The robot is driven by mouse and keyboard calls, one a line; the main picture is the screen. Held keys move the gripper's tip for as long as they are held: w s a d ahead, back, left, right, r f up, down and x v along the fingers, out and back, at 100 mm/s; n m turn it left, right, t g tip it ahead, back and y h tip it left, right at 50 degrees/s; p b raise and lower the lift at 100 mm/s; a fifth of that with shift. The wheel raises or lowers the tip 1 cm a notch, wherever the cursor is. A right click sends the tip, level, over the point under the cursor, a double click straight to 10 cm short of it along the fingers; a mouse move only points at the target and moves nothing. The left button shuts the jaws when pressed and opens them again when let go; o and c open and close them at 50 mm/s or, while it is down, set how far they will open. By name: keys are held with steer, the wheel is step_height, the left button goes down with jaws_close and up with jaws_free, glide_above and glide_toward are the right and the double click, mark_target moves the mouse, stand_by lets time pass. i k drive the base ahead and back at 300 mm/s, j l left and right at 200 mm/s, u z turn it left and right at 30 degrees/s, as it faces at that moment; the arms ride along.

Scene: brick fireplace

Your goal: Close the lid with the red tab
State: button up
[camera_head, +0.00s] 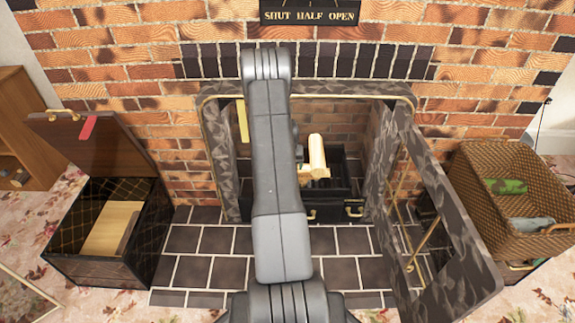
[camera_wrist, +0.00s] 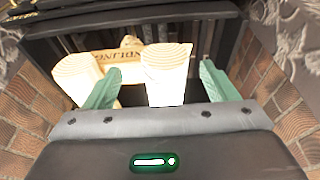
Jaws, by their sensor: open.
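The lid (camera_head: 108,148) with the red tab (camera_head: 88,127) belongs to the dark box (camera_head: 75,262) at the left in the head view. The lid stands raised and leans back, so the box is open. A pale wooden block (camera_head: 112,228) lies inside. My gripper (camera_wrist: 160,78) is in the fireplace opening, well to the right of the box; my arm hides it in the head view. Its two green fingers are spread in the wrist view. A pale log (camera_wrist: 166,75) shows between them, and the fingers look apart from it.
The log also shows in the head view (camera_head: 317,152), above the dark grate (camera_head: 330,212). A fireplace door (camera_head: 450,245) with a brass handle stands open at the right. A wicker basket (camera_head: 490,215) stands beyond it. The tiled hearth (camera_head: 190,265) is bare between box and fireplace.

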mark_target(99, 143)
steer(key=u, duration=1.45)
